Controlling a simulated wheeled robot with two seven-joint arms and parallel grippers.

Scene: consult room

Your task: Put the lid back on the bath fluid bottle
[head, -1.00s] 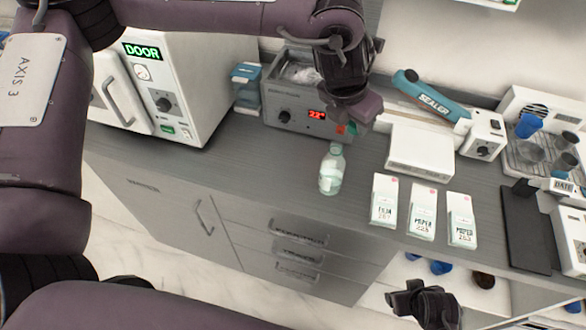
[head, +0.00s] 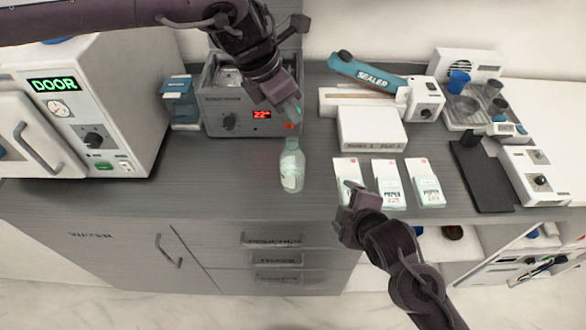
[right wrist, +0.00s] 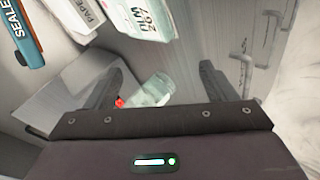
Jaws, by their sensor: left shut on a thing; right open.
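The bath fluid bottle (head: 292,170) is clear with pale green fluid and stands upright near the counter's front edge. It also shows in the right wrist view (right wrist: 152,91), beyond and between the fingertips. My left gripper (head: 291,113) is over the bottle's neck, shut on a small red thing (head: 289,126) that looks like the lid. The red thing also shows by the bottle's mouth in the right wrist view (right wrist: 119,102); whether it touches the mouth I cannot tell. My right gripper (head: 350,198) is open and empty, right of the bottle, in front of the cartons.
The grey bath unit (head: 225,122) with a red display is behind the bottle. The counter left of the bottle is clear.

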